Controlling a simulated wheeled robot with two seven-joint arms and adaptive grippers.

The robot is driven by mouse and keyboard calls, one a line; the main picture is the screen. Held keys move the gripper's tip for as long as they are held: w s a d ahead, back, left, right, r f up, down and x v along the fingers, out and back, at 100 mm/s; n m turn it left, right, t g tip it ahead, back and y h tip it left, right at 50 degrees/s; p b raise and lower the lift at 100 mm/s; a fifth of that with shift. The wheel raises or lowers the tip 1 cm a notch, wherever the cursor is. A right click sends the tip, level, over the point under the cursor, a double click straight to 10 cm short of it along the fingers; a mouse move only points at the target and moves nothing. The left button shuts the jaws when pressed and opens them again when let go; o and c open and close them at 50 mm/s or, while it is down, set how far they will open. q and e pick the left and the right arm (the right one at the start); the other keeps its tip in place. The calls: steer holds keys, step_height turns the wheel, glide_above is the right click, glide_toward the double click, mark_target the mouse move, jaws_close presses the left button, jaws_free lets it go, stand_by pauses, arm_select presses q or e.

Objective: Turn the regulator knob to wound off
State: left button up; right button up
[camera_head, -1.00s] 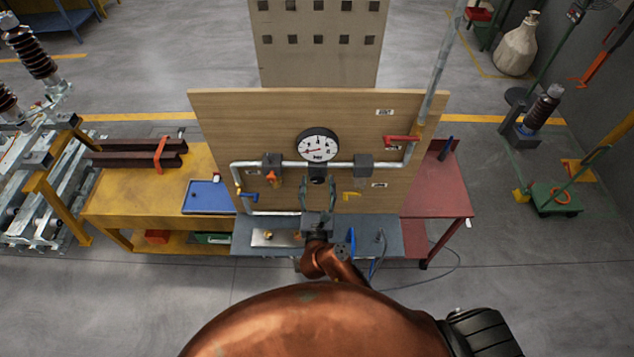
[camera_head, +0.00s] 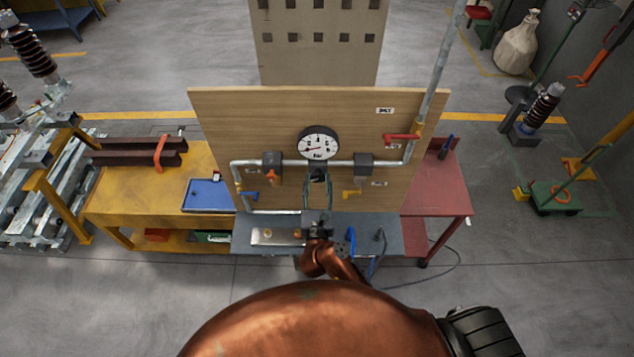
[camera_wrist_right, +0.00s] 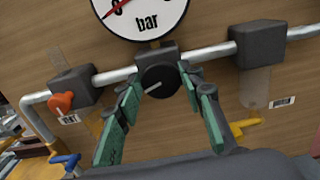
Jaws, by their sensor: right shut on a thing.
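The regulator knob (camera_wrist_right: 159,80) is a round black knob with a white pointer line slanting to the lower left, below the pressure gauge on the pipe. In the head view the knob (camera_head: 318,177) is small and partly covered. My right gripper (camera_wrist_right: 157,82) is shut on the knob, its green-padded fingers on either side of it. In the head view my right gripper (camera_head: 318,181) reaches up to the panel from below. The gauge (camera_head: 318,143) is white with a red needle pointing to the lower left. My left gripper is out of view.
An orange handle (camera_head: 273,176) and a blue one (camera_head: 250,196) are left of the knob; a yellow handle (camera_head: 351,193) is to the right. A red handle (camera_head: 402,137) is at the upper right. The grey bench (camera_head: 390,232) is below the wooden panel (camera_head: 230,118).

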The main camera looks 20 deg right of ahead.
steer(key=shift+n, duration=0.4)
steer(key=n, duration=0.2)
steer(key=shift+a+n, duration=0.1)
steer(key=shift+n, duration=0.3)
steer(key=n, duration=0.3)
steer(key=shift+n, duration=0.3)
steer(key=n, duration=0.3)
steer(key=shift+w+a+n, duration=0.1)
steer(key=shift+n, duration=0.2)
steer(key=shift+f+n, duration=0.15)
steer(key=shift+n, duration=1.75)
steer(key=o, duration=1.1)
steer(key=shift+o, duration=0.2)
